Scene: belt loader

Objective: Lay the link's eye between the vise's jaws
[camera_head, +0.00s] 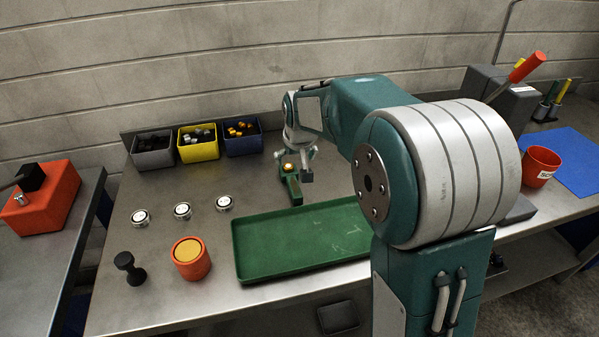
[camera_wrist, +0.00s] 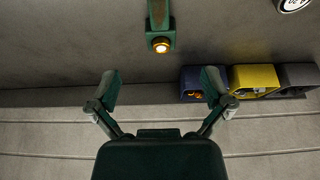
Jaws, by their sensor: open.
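A green piece (camera_head: 292,189) with a brass-coloured round end lies on the steel bench, just behind the green tray. In the wrist view the green piece (camera_wrist: 159,19) shows at the top middle, with its bright round end towards me. I cannot tell whether it is the link or part of the vise; no clear pair of vise jaws shows. My gripper (camera_head: 298,167) hangs near the brass end. In the wrist view my gripper (camera_wrist: 160,79) is open, its two fingers wide apart with nothing between them. The brass end lies beyond the fingertips.
The green tray (camera_head: 265,270) looks empty. Grey (camera_head: 153,158), yellow (camera_head: 186,157) and blue (camera_head: 232,148) bins stand by the wall. Several silver discs, an orange cup (camera_head: 184,270) and a black knobbed piece (camera_head: 129,267) stand left. My arm hides the bench's right part.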

